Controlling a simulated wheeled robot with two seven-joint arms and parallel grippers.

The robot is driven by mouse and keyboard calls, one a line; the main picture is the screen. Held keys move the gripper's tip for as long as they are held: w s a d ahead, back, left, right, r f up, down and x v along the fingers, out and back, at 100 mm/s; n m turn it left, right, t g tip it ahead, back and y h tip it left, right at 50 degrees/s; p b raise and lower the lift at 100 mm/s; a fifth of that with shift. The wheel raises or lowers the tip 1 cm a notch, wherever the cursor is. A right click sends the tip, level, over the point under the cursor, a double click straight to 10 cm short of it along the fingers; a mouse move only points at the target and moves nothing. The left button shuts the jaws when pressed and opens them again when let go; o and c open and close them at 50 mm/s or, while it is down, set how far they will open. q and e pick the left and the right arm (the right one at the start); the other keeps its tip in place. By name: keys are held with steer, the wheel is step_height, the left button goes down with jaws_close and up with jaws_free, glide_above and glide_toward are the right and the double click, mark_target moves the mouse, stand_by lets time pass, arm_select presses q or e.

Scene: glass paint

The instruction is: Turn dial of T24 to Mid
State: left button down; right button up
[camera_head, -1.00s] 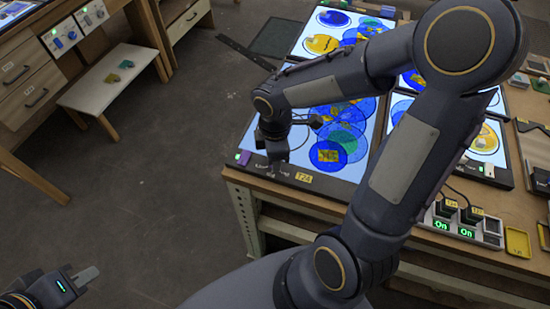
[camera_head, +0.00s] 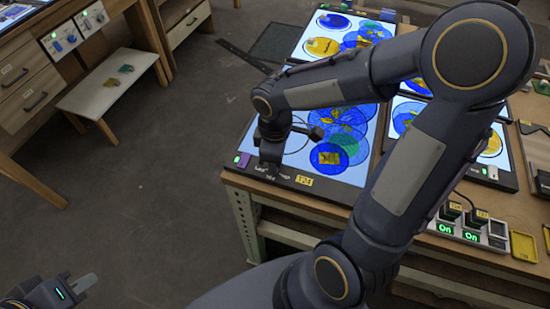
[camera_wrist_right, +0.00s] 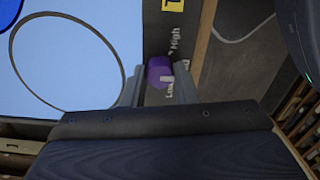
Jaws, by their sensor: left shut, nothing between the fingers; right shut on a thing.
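The T24 panel (camera_head: 345,178) is the lit screen at the near left corner of the bench, with a yellow T24 label (camera_head: 305,180) on its dark front edge. Its purple dial (camera_wrist_right: 158,72) shows in the right wrist view, with a white mark on its lettering side. "High" is readable beside it; "Low" and the middle word are partly covered by a finger. My right gripper (camera_head: 269,172) is at the panel's front edge, its fingers (camera_wrist_right: 162,82) shut on the dial. My left gripper (camera_head: 86,282) is shut and empty at the bottom left, far from the panel.
A purple and green switch (camera_head: 242,160) sits at the panel's left corner. Other lit panels (camera_head: 325,36) lie behind. A power strip (camera_head: 468,235) showing "On" and a yellow tray (camera_head: 523,246) are at the right. A low white bench (camera_head: 105,85) stands left; the floor between is clear.

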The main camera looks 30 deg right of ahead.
steer(key=o, duration=1)
step_height(320, 180, up, 8)
steer(key=shift+f, duration=0.1)
steer(key=shift+s+d+r, duration=0.1)
steer(key=shift+s+r, duration=0.1)
steer(key=shift+s, duration=0.05)
steer(key=s+m+t+y, duration=0.1)
steer(key=s+m+t, duration=0.1)
steer(key=s+m, duration=0.1)
steer(key=s+r+m+t+y, duration=0.1)
steer(key=s+m, duration=0.3)
steer(key=s+a+m+t+y, duration=0.1)
steer(key=s+m+t, duration=0.1)
steer(key=s+m, duration=0.2)
steer(key=shift+s+a+r+m+t+y, duration=0.1)
steer(key=shift+r+m+t+y, duration=0.2)
steer(key=shift+r+y, duration=0.1)
